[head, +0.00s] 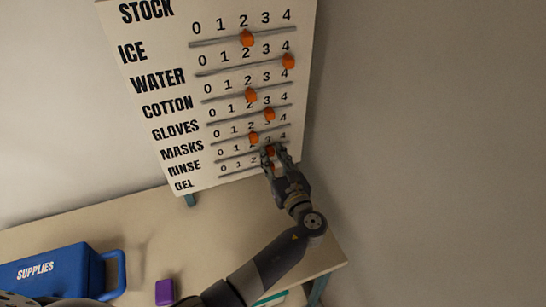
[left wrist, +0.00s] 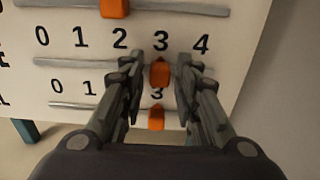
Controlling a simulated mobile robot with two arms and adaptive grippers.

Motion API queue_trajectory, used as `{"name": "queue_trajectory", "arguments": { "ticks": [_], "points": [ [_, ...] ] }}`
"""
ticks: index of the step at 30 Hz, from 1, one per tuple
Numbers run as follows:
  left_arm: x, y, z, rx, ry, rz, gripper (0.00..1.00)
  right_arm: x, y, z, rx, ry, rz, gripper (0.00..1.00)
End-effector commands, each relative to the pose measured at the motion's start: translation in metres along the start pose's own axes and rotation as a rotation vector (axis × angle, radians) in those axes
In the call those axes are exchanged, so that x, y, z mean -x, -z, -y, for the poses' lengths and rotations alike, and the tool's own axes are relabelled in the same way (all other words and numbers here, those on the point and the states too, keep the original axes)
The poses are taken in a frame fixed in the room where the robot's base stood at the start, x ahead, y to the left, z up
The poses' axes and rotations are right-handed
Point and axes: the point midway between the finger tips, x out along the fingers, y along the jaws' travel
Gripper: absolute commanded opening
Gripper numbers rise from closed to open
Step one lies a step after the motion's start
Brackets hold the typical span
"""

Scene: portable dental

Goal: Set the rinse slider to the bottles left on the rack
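The white stock board (head: 150,95) stands upright at the back of the table, with rows of numbered tracks and orange knobs. The rinse slider (left wrist: 160,72) is the orange knob on the second-lowest track, at the 3. It also shows in the head view (head: 270,150), partly covered by my fingertips. My left gripper (left wrist: 160,66) is at the board with one finger on each side of this knob. Narrow gaps show between the fingers and the knob, so it looks partly open. My right gripper and the rack with bottles are not in view.
The gel knob (left wrist: 156,118) sits just below, also near 3, between the fingers in the picture. The masks knob (left wrist: 115,8) is above, at 2. A blue supplies box (head: 50,272) and a purple block (head: 165,292) are on the table (head: 150,235).

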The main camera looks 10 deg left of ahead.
Motion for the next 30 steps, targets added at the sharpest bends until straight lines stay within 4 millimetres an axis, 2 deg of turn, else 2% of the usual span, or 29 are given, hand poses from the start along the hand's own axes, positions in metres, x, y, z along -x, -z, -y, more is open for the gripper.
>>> {"name": "queue_trajectory", "arguments": {
  "ticks": [5, 9, 11, 24, 30],
  "points": [
    [0.0, 0.0, 0.0, 0.0, 0.0, 0.0, 0.38, 0.0, 0.002, -0.014, 0.003, -0.016, -0.002, 0.62],
    [0.0, 0.0, 0.0, -0.001, 0.0, 0.0, 0.38, 0.0, 0.011, -0.025, -0.002, -0.029, -0.016, 0.62],
    [0.003, 0.0, 0.0, -0.001, 0.0, 0.0, 0.38, 0.0, 0.012, -0.024, -0.002, -0.028, -0.019, 0.62],
    [0.067, 0.001, 0.0, 0.0, 0.001, -0.002, 0.38, 0.0, 0.009, -0.019, -0.001, -0.023, -0.014, 0.62],
    [0.075, 0.0, 0.0, 0.0, 0.0, 0.001, 0.38, 0.0, 0.009, -0.019, -0.001, -0.022, -0.014, 0.62]
  ]
}}
